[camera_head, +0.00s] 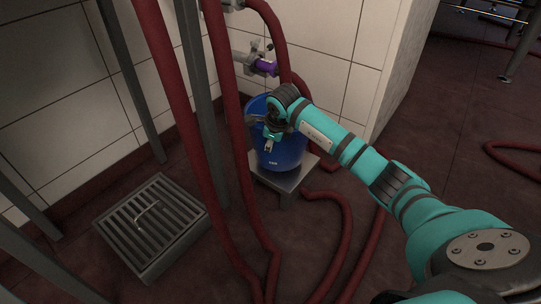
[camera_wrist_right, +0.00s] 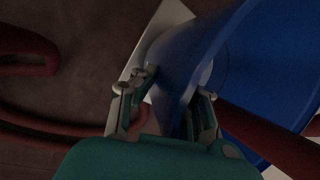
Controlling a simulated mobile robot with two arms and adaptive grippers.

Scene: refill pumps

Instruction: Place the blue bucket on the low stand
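The blue bucket (camera_head: 283,156) is over the low grey metal stand (camera_head: 300,176) by the wall, and its base appears to rest on the stand top. It looks about upright. In the right wrist view, the bucket (camera_wrist_right: 270,60) fills the upper right and a pale edge of the stand (camera_wrist_right: 163,25) shows beyond it. My right gripper (camera_head: 269,143) is at the bucket's near rim. In the wrist view, its fingers (camera_wrist_right: 178,95) are spread apart, one on each side of the bucket wall. Contact with the wall is hard to tell. My left gripper is out of view.
Red hoses (camera_head: 235,150) hang in front and to the left of the stand, and more lie on the floor. A purple-handled valve (camera_head: 266,67) is on the wall above the bucket. A slatted metal grate (camera_head: 150,225) lies at left. Grey posts (camera_head: 205,80) stand nearby.

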